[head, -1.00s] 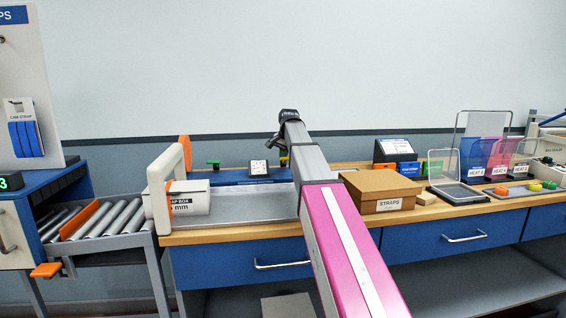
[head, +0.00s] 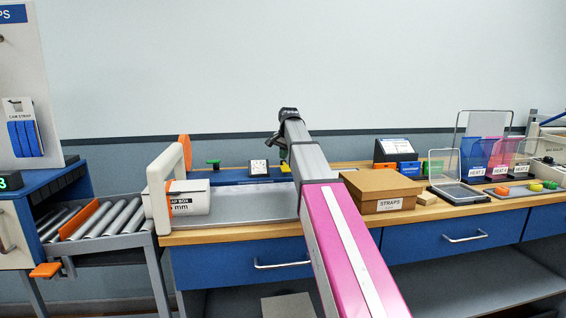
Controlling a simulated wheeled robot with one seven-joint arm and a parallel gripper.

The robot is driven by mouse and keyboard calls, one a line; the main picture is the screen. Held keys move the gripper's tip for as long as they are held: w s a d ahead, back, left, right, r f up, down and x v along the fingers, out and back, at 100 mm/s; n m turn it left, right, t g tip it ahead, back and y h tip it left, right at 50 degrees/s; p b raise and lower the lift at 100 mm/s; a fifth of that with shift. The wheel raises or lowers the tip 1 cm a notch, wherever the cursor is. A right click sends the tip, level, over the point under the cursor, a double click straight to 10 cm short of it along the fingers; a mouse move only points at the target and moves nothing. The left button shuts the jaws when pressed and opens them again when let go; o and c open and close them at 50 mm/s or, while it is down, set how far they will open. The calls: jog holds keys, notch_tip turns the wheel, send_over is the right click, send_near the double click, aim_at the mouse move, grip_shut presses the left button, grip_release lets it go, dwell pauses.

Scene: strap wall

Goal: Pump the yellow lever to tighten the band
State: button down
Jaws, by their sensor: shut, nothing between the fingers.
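The yellow lever (head: 286,168) shows as a small patch by the blue tensioner unit (head: 240,180) at the back of the bench; my arm hides part of it. A white dial (head: 259,167) and a green knob (head: 213,162) sit on the unit. My gripper (head: 277,146) is above the unit, just over the yellow patch, shut and empty. I cannot tell whether it touches the lever. The band cannot be made out.
A white box (head: 189,197) stands at the left of the metal tray, beside a cream arch frame (head: 160,190). A brown STRAPS box (head: 382,190) stands right of my arm. A roller conveyor (head: 100,218) is at the left.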

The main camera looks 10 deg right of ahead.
jog(key=shift+s+f, duration=0.3)
jog(key=shift+s, duration=0.5)
jog(key=w+r, duration=0.3)
jog(key=r, duration=0.2)
jog(key=shift+w, duration=0.25)
dwell(1.9)
jog(key=w+r, duration=0.1)
jog(key=r, duration=0.1)
jog(key=w+r, duration=0.2)
jog(key=shift+w+r, duration=0.15)
jog(key=shift+w, duration=0.05)
jog(key=shift+s, duration=0.1)
jog(key=s+f, duration=0.4)
jog(key=f, duration=0.3)
jog(key=shift+s+f, duration=0.25)
jog(key=shift+f, duration=0.1)
dwell(2.0)
